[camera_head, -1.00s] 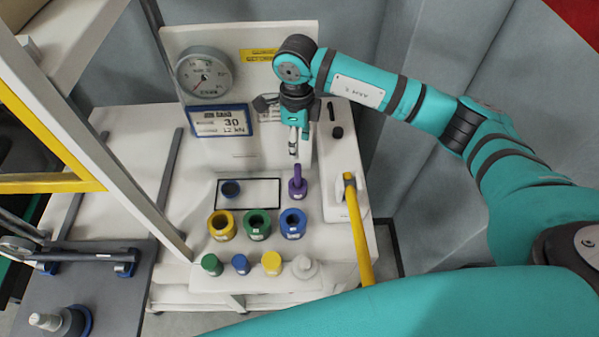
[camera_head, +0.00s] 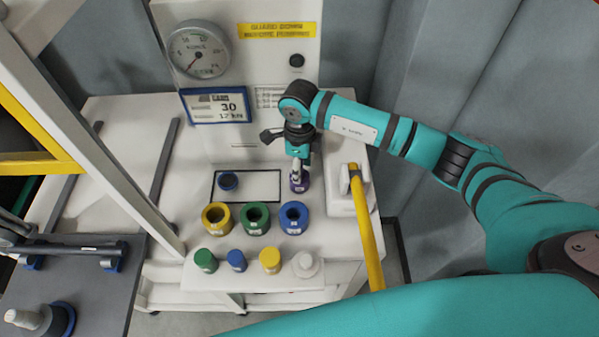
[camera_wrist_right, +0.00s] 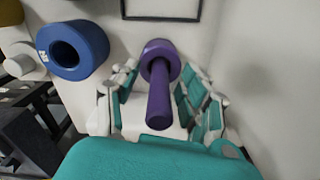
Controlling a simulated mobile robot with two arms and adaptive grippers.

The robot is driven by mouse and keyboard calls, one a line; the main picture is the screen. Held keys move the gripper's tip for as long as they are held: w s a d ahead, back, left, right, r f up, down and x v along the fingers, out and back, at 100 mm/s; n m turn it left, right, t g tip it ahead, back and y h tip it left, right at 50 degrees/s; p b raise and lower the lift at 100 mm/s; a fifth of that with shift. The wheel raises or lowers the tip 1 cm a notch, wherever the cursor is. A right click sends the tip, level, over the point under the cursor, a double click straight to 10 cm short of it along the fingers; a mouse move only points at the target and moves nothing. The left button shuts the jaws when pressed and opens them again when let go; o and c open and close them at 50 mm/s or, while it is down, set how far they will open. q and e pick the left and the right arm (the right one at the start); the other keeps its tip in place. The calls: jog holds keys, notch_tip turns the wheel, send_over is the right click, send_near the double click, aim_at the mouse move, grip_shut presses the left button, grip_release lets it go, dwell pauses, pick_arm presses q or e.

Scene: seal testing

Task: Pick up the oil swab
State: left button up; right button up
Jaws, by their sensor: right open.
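The purple swab (camera_head: 299,185) with a round base stands upright on the white bench, right of the black-outlined rectangle. I take it to be the oil swab. My right gripper (camera_head: 297,168) points down directly over it and hides its upper part. In the right wrist view, the swab's purple handle (camera_wrist_right: 160,98) stands between the two teal-and-grey fingers of the right gripper (camera_wrist_right: 158,110). The fingers are open, with gaps visible beside the handle. The left gripper does not show.
Yellow (camera_head: 217,218), green (camera_head: 255,217) and blue (camera_head: 293,217) rings stand just in front of the swab. Several small plugs line the front edge. A white block with a yellow lever (camera_head: 366,230) stands close on the right. A gauge panel (camera_head: 265,65) rises behind.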

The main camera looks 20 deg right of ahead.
jog(key=shift+f, duration=0.2)
jog(key=shift+c, duration=0.2)
grip_shut()
